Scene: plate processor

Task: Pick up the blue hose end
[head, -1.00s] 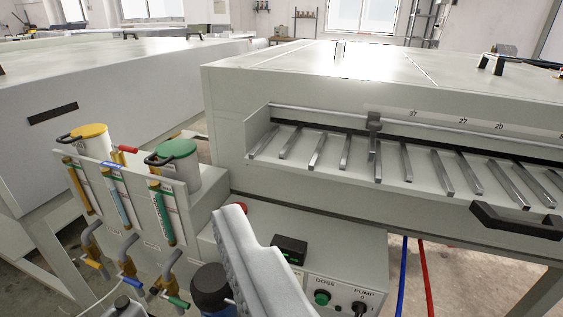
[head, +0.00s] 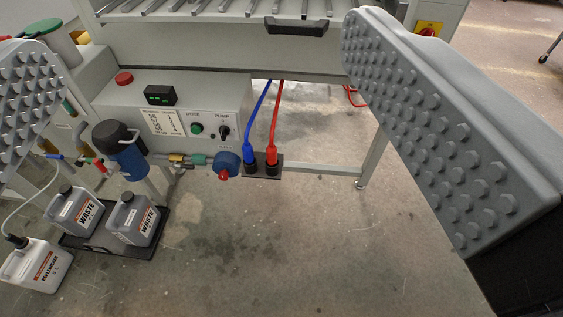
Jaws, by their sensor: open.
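The blue hose end (head: 249,153) is a blue connector with a dark lower part. It stands upright in a small dark holder (head: 262,172) near the picture's middle, below the processor's front. Its blue hose (head: 260,112) runs up and back under the machine. The red hose end (head: 272,155) stands close to its right in the same holder. My gripper (head: 203,42) is open, with one grey studded finger at the left edge and the other large at the right. Both are apart from the hose end, which shows in the gap between them. Nothing is held.
A pump box (head: 185,105) with a dose button and pump knob is left of the hoses. A blue round valve part (head: 227,163) sits just left of the holder. Waste canisters (head: 133,218) stand in a black tray at lower left. The floor in front is clear.

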